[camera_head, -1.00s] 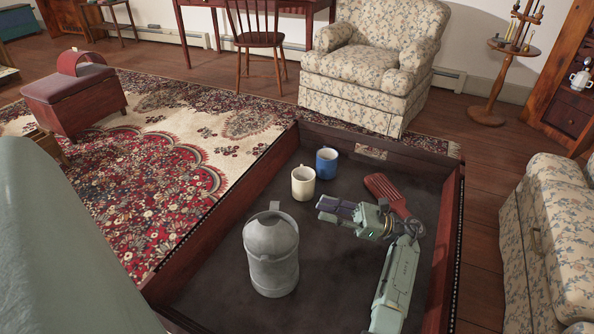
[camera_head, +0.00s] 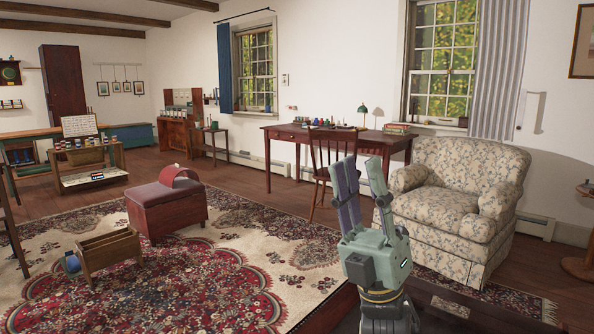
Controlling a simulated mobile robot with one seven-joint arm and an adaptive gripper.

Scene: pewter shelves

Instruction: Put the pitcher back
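My gripper (camera_head: 361,162) is raised in the lower right middle of the head view, fingers pointing up, in front of the wooden chair and beside the armchair.
A floral armchair (camera_head: 455,205) stands right of my gripper. A wooden desk (camera_head: 290,136) and chair (camera_head: 322,178) are behind it. A red padded box (camera_head: 168,208) and a wooden crate (camera_head: 110,256) stand on the patterned rug (camera_head: 215,275). Shelves (camera_head: 90,165) are far left.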

